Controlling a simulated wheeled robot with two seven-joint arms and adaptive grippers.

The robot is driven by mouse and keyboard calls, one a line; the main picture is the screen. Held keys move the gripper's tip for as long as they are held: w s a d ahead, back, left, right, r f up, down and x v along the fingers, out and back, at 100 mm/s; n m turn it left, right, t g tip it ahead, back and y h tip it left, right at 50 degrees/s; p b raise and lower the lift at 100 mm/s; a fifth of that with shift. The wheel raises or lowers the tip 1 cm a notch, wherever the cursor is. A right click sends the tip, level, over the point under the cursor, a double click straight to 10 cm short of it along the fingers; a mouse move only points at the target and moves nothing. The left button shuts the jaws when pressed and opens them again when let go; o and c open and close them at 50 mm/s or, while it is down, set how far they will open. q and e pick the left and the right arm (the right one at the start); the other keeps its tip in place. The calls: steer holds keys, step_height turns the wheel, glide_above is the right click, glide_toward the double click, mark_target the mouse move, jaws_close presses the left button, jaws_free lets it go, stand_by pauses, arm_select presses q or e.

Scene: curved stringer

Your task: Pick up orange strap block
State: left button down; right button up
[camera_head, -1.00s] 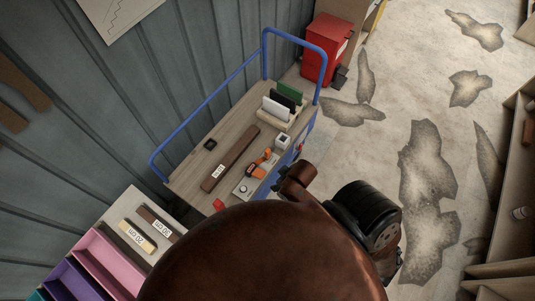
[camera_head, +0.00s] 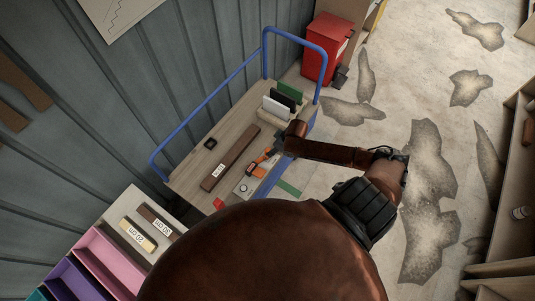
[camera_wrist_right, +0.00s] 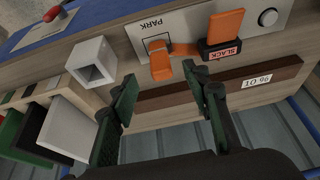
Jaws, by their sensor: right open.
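The orange strap block shows in the right wrist view as an orange strap (camera_wrist_right: 226,25) with a black piece labelled SLACK and an orange flap (camera_wrist_right: 161,65) at the PARK outline of a pale plate (camera_wrist_right: 190,27). In the head view the orange strap (camera_head: 262,168) lies on the wooden cart top (camera_head: 190,180), partly hidden by my right arm. My right gripper (camera_wrist_right: 162,88) is open, its green-padded fingers apart and empty. The flap lies just beyond the fingertips in the wrist view; they do not hold it. My left gripper is not in view.
A white hollow block (camera_wrist_right: 93,61) sits beside the strap. Upright white, black and green panels (camera_head: 281,102) stand in a rack. A long dark brown bar (camera_head: 230,158) lies behind the strap. A blue rail (camera_head: 205,112) edges the cart.

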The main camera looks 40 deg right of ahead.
steer(key=x, duration=0.7)
steer(key=shift+w+b, duration=0.3)
steer(key=shift+c, duration=0.5)
jaws_close()
